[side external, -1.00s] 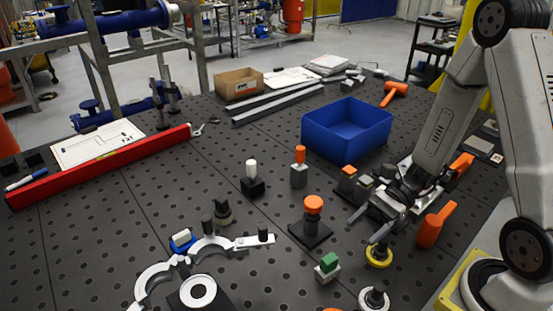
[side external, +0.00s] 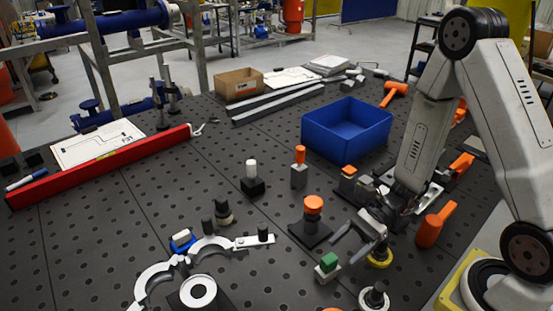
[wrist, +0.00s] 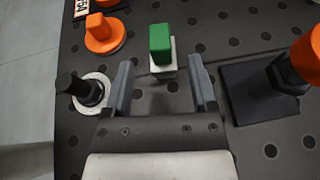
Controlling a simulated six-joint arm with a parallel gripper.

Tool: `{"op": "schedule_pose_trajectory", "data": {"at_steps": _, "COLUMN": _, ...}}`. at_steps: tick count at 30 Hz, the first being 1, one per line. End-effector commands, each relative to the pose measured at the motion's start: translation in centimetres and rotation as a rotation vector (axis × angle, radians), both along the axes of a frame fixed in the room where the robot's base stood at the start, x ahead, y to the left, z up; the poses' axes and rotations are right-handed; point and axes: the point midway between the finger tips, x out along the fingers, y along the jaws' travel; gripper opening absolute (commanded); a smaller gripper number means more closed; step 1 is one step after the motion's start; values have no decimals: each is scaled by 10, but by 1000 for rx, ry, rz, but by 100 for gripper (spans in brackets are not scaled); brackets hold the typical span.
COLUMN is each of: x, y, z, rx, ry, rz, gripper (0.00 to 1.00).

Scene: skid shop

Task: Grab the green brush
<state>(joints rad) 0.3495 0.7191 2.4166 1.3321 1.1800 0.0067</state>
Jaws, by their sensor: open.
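The green brush shows as a green block on a whitish base, upright on the black perforated table. It is in the side view (side external: 328,262) and, at top centre, in the wrist view (wrist: 160,42). My gripper (side external: 344,252) is open and empty, reaching low over the table just right of the brush in the side view. In the wrist view my gripper (wrist: 161,68) has its two grey fingers apart. The brush lies just ahead of the fingertips, lined up with the gap between them. I see no contact.
An orange-topped piece on a black base (side external: 312,215) stands left of the gripper. A black knob on a pale round base (side external: 374,299) is nearby, and a yellow ring (side external: 379,257) lies under the arm. A blue bin (side external: 347,130) stands farther back.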

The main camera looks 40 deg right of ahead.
Motion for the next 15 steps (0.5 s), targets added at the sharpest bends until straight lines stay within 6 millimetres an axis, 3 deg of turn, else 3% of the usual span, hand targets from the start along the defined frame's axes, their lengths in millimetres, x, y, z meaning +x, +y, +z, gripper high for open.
{"op": "schedule_pose_trajectory", "data": {"at_steps": 6, "x": 1, "y": 14, "z": -6, "rx": 0, "ry": 0, "rz": 2, "gripper": 74}}
{"op": "schedule_pose_trajectory", "data": {"at_steps": 15, "x": 2, "y": 16, "z": -7, "rx": -1, "ry": 0, "rz": 0, "gripper": 74}}
